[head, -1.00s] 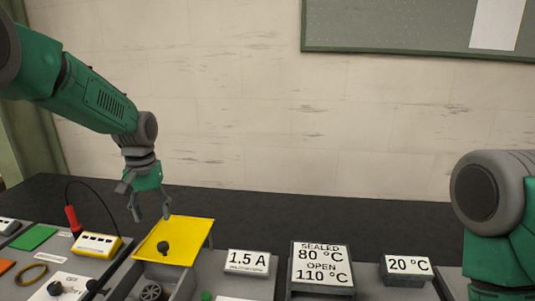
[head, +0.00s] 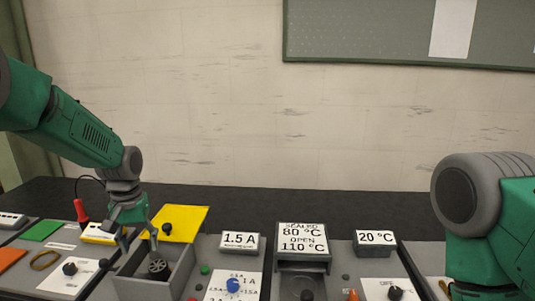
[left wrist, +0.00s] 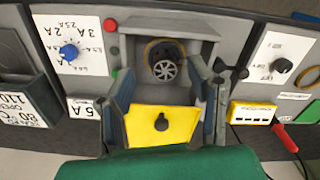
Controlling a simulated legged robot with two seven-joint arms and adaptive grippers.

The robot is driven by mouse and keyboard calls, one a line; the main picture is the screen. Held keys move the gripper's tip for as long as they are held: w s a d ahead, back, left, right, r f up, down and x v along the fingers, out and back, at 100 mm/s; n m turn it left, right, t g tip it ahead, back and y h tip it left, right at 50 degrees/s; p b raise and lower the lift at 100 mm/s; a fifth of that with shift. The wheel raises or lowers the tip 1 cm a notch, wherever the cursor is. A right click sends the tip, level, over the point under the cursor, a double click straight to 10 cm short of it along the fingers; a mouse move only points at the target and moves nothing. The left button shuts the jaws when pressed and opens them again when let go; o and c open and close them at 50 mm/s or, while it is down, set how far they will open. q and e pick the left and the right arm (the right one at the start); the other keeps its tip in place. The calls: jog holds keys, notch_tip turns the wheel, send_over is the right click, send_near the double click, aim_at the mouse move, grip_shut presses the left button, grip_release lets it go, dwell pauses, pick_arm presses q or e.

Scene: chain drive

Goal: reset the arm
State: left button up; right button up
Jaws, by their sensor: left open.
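My left gripper (head: 139,247) is open, with its fingers pointing down over the left part of a grey box (head: 186,275). Nothing shows between its fingers. Inside the box is a small dark spoked wheel (head: 157,267); it also shows in the left wrist view (left wrist: 165,70), ahead of the spread fingers. A yellow lid (head: 188,219) with a black knob stands open behind the box. In the left wrist view the lid (left wrist: 145,122) lies between the fingers, apparently below them. My right arm (head: 470,205) is at the right; its gripper is out of view.
Right of the box stand a 1.5 A sign (head: 240,242), a blue dial (head: 233,285), an 80/110 °C sign (head: 303,238) and a 20 °C sign (head: 375,238).

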pick_arm(q)
jog(key=s+d+f+m, duration=0.1)
jog(key=s+f, duration=1.6)
jog(key=f, duration=0.4)
jog(key=s+f+m, duration=0.1)
jog(key=s+f, duration=0.2)
jog(key=s, duration=2.2)
jog(key=w+d+f+m+b, duration=0.1)
jog(key=w+f+b, duration=0.2)
jog(key=f+b, duration=1)
jog(key=shift+w+d+f+t+b, duration=0.2)
jog(key=shift+w+f+t+b, duration=0.1)
jog(key=shift+b, duration=0.25)
jog(key=shift+r, duration=0.1)
jog(key=shift+w, duration=0.1)
